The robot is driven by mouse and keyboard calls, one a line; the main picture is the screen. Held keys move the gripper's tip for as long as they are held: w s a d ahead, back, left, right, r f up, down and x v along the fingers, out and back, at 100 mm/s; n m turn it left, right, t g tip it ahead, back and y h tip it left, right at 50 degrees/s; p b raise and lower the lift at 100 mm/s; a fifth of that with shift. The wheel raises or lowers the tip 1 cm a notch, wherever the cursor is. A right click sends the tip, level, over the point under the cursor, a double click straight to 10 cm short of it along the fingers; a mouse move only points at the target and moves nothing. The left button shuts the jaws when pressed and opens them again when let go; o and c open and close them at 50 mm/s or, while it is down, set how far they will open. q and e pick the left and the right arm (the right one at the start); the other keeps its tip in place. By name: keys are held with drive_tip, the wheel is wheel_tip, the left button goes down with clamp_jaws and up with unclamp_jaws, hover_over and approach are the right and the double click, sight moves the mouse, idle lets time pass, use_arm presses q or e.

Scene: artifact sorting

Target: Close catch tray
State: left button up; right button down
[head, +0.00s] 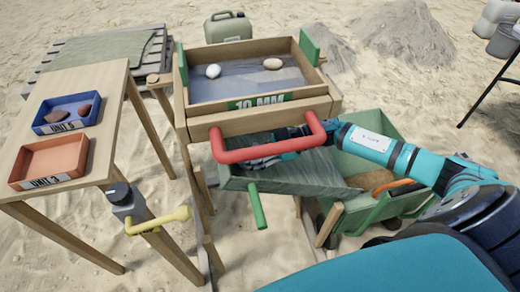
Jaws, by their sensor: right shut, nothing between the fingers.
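A green-grey tray (310,172) with a green handle (258,206) sticks out, sloping, below the wooden sieve box; I take it as the catch tray. My right gripper (252,163) is shut and empty. It lies just above this tray, partly hidden behind the sieve's red handle (262,153). I cannot tell whether it touches the tray or the red handle. The tray's inner end is hidden under the sieve. My left gripper is not in view.
The sieve box (260,120), labelled 10 MM, holds two small stones (273,64). A side table (95,95) at left carries a blue tray (66,103) and an orange tray (47,146). A yellow handle (160,222) juts out below. A green wheelbarrow (385,210) stands right.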

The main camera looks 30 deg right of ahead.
sight(236, 172)
drive_tip(key=shift+h, duration=0.8)
drive_tip(key=a+f, duration=0.2)
drive_tip(key=f, duration=0.1)
drive_tip(key=w+a+f+p, duration=0.1)
drive_tip(key=shift+f, duration=0.3)
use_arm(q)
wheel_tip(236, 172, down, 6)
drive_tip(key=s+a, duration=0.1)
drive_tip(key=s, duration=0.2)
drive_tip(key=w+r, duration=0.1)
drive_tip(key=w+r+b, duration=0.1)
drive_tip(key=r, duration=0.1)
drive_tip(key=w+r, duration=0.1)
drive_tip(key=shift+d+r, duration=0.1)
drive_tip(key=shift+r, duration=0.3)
use_arm(e)
drive_tip(key=a+f+h, duration=0.1)
drive_tip(key=a+f, duration=0.2)
drive_tip(key=f, duration=1.1)
drive_tip(key=shift+w+a+f+g, duration=0.2)
drive_tip(key=shift+w+a+g, duration=0.1)
drive_tip(key=shift+w+g, duration=0.1)
